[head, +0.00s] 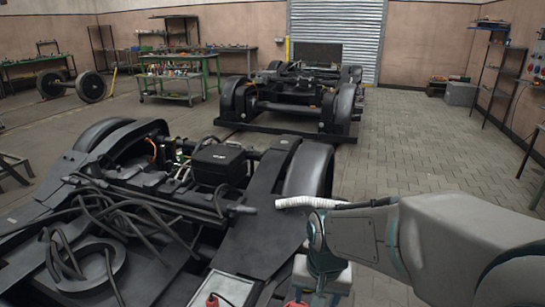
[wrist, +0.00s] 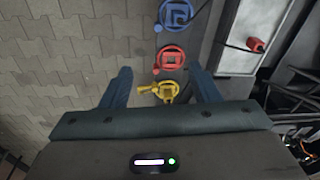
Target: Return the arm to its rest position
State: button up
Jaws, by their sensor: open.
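My arm reaches in from the right in the head view, bent downward at the wrist beside the near bogie (head: 255,235). My gripper (wrist: 160,72) shows in the wrist view with its two blue-grey fingers spread apart and nothing held between them. In the head view its fingers are not clearly visible at the bottom edge. Below it in the wrist view are a yellow round piece (wrist: 165,92), a red round piece (wrist: 171,59) and a blue round piece (wrist: 176,15) in a row. The yellow one appears between the fingers; its height below them cannot be told.
A pale panel (head: 228,288) with a red connector (wrist: 255,44) lies on the near bogie. A second bogie (head: 290,105) stands behind. A green workbench trolley (head: 170,78) and a wheelset (head: 72,86) are at back left. Paved floor (head: 425,145) is open to the right.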

jog(key=s+d+r+n+p, duration=0.1)
jog(key=s+r+p, duration=0.3)
jog(key=r, duration=0.4)
jog(key=s+d+r+n+t+p, duration=0.1)
jog(key=s+d+r+p, duration=0.3)
jog(key=r, duration=0.4)
jog(key=shift+d+r+t+p, duration=0.3)
jog(key=shift+d+p, duration=0.05)
jog(key=shift+p, duration=0.35)
